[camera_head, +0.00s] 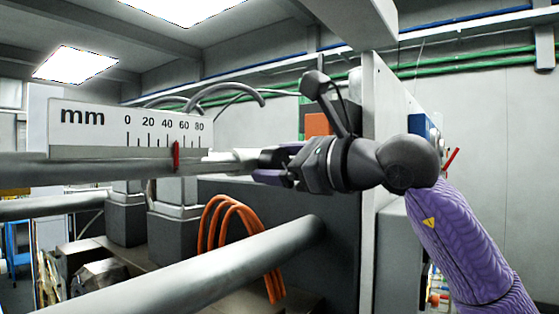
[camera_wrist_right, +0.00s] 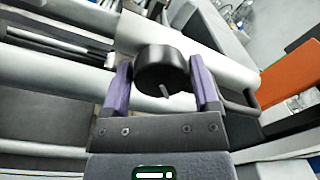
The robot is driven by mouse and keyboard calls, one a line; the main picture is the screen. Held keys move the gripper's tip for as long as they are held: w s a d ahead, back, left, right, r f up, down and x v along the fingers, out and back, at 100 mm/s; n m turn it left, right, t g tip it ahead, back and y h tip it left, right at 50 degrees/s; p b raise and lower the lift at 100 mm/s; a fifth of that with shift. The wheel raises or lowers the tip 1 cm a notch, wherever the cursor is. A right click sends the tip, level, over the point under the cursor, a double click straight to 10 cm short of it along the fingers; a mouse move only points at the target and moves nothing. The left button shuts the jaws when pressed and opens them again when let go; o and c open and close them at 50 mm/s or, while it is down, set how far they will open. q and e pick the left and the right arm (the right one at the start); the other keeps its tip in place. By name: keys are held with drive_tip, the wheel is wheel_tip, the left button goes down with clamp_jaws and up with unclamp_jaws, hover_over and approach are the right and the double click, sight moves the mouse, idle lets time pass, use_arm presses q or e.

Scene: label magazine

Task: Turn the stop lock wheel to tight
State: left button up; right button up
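In the right wrist view, a dark round wheel (camera_wrist_right: 161,68) with a small pale mark low on its face sits between the purple fingers of my right gripper (camera_wrist_right: 161,80). The fingers stand wide apart, one on each side of the wheel and very close to it. I cannot make out firm contact. In the head view, my right gripper (camera_head: 268,166) reaches left to the end of a pale rod, and the wheel is hidden or too dark to pick out. A white mm scale (camera_head: 85,130) reads 0 to 80, with a red pointer (camera_head: 176,156) between 40 and 60. My left gripper is out of view.
Thick grey bars (camera_head: 235,262) run across the machine below my right arm. Orange cables (camera_head: 232,238) hang under the gripper. A grey upright panel (camera_head: 378,130) stands just behind my right wrist. An orange block (camera_wrist_right: 290,72) is at the right of the wrist view.

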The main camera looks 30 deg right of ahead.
drive_tip(key=c, duration=0.8)
drive_tip(key=shift+c, duration=0.2)
drive_tip(key=shift+m, duration=0.3)
